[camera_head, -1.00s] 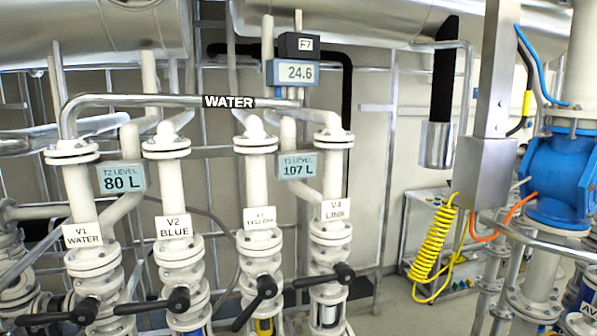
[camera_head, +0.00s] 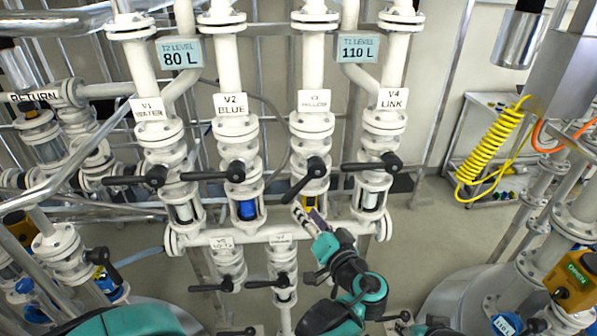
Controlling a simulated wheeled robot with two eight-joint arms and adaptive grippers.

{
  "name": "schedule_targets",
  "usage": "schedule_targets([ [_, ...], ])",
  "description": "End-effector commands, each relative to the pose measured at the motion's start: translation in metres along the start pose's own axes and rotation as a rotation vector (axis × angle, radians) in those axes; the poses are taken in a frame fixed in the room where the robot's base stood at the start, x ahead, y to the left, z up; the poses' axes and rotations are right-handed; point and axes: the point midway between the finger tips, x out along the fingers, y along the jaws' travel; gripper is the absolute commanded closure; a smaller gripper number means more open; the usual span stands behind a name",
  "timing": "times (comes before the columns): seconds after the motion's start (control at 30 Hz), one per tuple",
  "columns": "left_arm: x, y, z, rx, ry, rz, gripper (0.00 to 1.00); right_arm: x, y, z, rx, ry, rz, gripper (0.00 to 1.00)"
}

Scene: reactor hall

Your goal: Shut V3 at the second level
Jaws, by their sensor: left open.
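Valve V3, tagged "V3 YELLOW" (camera_head: 313,101), stands third in the row of white valves. Its black lever (camera_head: 302,184) slants down to the left from its hub, while the levers of its neighbours lie level. The sight glass (camera_head: 313,203) below it shows yellow. The T1 level display (camera_head: 359,49) reads 110 L, and the T2 level display (camera_head: 180,53) reads 80 L. My left gripper (camera_head: 309,217) is open and empty, just below V3's lever and apart from it, in front of the lower manifold pipe. My right gripper is not in view.
V2's lever (camera_head: 212,175) is to the left of V3 and V4's lever (camera_head: 372,165) is close on its right. V1's lever (camera_head: 135,180) is further left. Lower valves with levers (camera_head: 265,283) sit under the manifold. A yellow coiled hose (camera_head: 482,151) hangs at right.

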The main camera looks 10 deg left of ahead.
Motion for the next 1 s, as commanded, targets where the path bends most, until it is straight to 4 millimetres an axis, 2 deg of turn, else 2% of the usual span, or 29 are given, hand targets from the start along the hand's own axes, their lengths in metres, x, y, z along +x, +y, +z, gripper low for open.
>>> schedule_targets([
  [0.03,0.006,-0.004,0.000,0.000,0.028,-0.003,0.60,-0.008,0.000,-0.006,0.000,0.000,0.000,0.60],
  [0.1,0.012,-0.005,0.004,0.002,0.068,-0.001,0.60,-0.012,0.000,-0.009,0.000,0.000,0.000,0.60],
  [0.27,0.021,-0.006,0.008,0.004,0.107,0.002,0.60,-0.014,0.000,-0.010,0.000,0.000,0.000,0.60],
  [0.7,0.085,-0.004,0.002,0.005,0.107,0.003,0.60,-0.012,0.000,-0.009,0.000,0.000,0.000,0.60],
  [1.0,0.093,-0.004,0.000,0.005,0.108,0.005,0.60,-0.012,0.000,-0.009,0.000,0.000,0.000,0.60],
])
